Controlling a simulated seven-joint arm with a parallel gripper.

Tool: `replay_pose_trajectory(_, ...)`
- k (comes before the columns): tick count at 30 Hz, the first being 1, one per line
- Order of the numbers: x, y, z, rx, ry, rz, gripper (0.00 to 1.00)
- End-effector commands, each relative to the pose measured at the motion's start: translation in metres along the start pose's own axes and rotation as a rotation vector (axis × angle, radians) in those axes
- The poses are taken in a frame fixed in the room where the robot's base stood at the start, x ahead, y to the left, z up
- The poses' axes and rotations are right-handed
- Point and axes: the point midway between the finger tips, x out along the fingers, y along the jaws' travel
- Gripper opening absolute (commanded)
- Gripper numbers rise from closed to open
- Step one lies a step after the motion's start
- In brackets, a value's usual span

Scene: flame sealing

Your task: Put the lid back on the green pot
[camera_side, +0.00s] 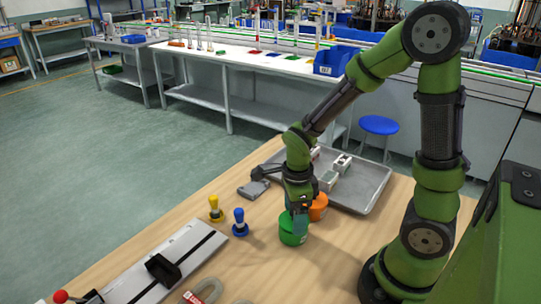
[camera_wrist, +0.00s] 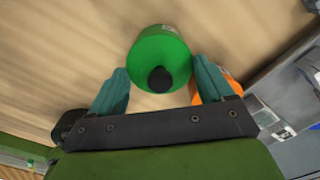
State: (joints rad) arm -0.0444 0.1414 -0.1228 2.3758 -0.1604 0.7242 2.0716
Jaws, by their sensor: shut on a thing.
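The green pot (camera_side: 293,232) stands on the wooden table below my gripper (camera_side: 299,214). In the wrist view, the round green lid (camera_wrist: 160,52) with its black knob (camera_wrist: 160,79) lies between my two teal fingers (camera_wrist: 160,85). My fingers are shut on the lid from both sides. The lid overlaps the pot in this view, so the seam between them is hidden. In the side view my fingers cover part of the pot's top, and I cannot tell whether the lid is fully seated.
An orange pot (camera_side: 319,208) stands close behind the green one, near my right finger in the wrist view. A metal tray (camera_side: 372,190) with small parts is behind. Blue (camera_side: 239,224) and yellow (camera_side: 215,209) knobbed pieces stand left, beyond a white-and-black device (camera_side: 165,262).

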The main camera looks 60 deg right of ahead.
Motion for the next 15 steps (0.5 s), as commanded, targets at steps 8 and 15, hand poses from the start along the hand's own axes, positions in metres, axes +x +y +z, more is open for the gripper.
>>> replay_pose_trajectory(8,0.0004,0.0,0.0001,0.0,0.0,0.0,0.52)
replay_pose_trajectory(15,0.0003,0.0,0.0001,0.0,0.0,0.0,1.0)
